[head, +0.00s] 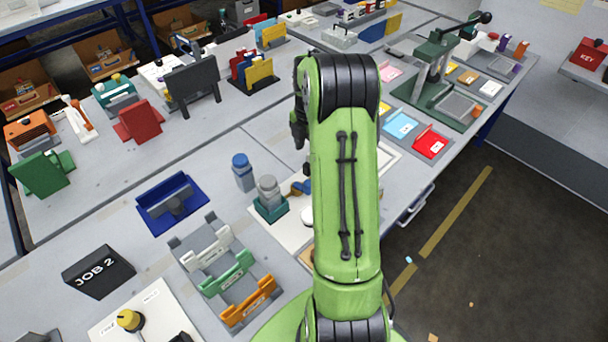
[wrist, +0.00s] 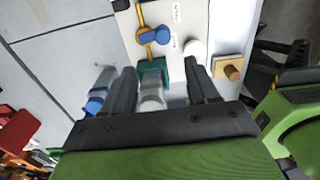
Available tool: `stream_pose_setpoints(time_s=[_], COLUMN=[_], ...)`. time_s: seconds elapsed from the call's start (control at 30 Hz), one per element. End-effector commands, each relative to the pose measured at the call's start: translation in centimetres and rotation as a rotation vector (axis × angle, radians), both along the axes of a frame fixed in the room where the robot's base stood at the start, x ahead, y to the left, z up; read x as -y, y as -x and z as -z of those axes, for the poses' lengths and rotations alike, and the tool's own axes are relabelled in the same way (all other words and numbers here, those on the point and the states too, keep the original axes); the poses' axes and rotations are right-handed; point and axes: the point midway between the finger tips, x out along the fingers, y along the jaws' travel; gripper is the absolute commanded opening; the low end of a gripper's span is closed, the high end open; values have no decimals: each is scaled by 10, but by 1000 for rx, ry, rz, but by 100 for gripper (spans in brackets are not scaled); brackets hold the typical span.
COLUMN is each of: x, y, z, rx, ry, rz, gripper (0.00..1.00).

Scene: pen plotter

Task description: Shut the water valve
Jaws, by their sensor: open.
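The water valve looks to be the blue handle (wrist: 155,36) on a thin yellow-orange pipe (wrist: 141,14), mounted on a white board. In the wrist view the handle appears to lie across the pipe, with small unreadable lettering to its right. In the head view the blue handle (head: 306,186) is partly hidden by my arm. My gripper (wrist: 159,66) is open and holds nothing. In the wrist view its fingers point toward the board, with the valve beyond the fingertips. In the head view most of my gripper is hidden behind my arm.
A grey-topped bottle (wrist: 152,98) in a teal holder (wrist: 153,70) shows between my fingers in the wrist view. A blue bottle (wrist: 95,102) stands left of them. A white round knob (wrist: 195,48) and a wooden block with a peg (wrist: 232,72) lie to the right.

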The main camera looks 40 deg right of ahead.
Motion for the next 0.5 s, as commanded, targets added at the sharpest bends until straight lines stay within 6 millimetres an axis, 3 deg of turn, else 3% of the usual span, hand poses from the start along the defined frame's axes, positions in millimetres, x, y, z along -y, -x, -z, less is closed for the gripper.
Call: stream_pose_setpoints(time_s=[0.5], x=[-1], y=[2], z=[125], rx=[-5], ry=[-3], rz=[5], gripper=[59])
